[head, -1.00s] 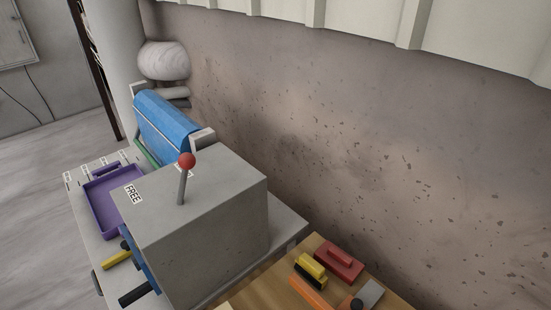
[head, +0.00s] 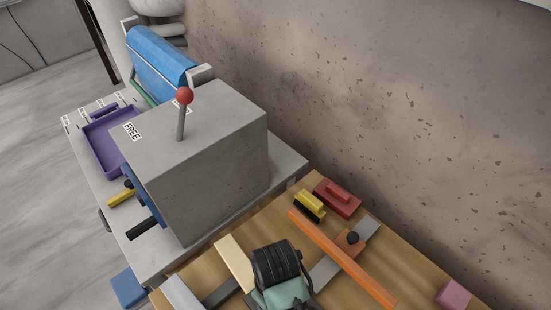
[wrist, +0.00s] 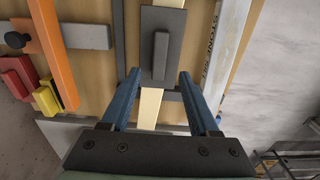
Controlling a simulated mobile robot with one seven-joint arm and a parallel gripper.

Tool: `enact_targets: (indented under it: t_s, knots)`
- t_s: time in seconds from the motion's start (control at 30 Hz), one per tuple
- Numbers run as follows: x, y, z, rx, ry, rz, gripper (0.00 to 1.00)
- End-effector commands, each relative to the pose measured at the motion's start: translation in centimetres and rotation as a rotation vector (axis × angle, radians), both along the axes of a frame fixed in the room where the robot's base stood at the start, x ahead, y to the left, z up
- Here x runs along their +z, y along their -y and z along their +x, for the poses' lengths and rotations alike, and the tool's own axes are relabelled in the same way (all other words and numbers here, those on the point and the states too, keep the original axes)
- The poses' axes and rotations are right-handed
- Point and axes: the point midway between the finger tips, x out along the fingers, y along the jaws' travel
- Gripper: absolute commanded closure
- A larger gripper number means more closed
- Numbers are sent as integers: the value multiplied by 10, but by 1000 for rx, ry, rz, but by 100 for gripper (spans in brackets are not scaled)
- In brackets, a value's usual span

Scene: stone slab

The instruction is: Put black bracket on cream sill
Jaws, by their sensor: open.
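A dark, near-black plate with a raised bar (wrist: 158,45), seemingly the black bracket, lies ahead of my fingers in the wrist view. It overlaps a cream strip (wrist: 150,106), which shows above and below it; I cannot tell how firmly it rests there. The cream strip, apparently the sill, also shows in the head view (head: 234,262) on the wooden bench. My gripper (wrist: 160,82) is open, with blue fingers apart on either side of the cream strip and nothing held. In the head view my wrist hides the dark plate.
An orange bar (head: 342,258) crosses a grey strip with a black knob (head: 353,237). Yellow (head: 310,204) and red (head: 338,196) handled blocks lie near the wall. A big grey box (head: 215,165) with a red-knobbed lever stands left. A pink block (head: 453,294) is at right.

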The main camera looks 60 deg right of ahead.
Motion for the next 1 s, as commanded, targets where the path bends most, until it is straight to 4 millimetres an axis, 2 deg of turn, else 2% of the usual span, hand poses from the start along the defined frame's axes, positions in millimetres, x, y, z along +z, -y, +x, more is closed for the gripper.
enact_targets:
  t_s: [0.1, 0.23, 0.57, 0.63, 0.67, 0.73, 0.77, 0.83, 0.87, 0.9, 0.97, 1.0]
  knots:
    - [21, 1, 1, -1, 4, -2, 39]
    - [35, 1, 0, -1, 1, -1, 39]
    - [41, 0, 0, -1, 0, -1, 39]
    - [45, 1, 7, 3, 22, -12, 39]
    - [48, 2, 14, 6, 44, -25, 39]
    - [64, 5, 42, 17, 134, -73, 39]
    - [74, 6, 59, 24, 189, -100, 39]
    - [110, 7, 106, 41, 353, -174, 39]
    - [130, 6, 127, 48, 435, -206, 39]
    - [160, 3, 155, 56, 551, -248, 39]
    - [210, -6, 192, 68, 733, -303, 39]
    - [245, -13, 212, 73, 851, -332, 39]
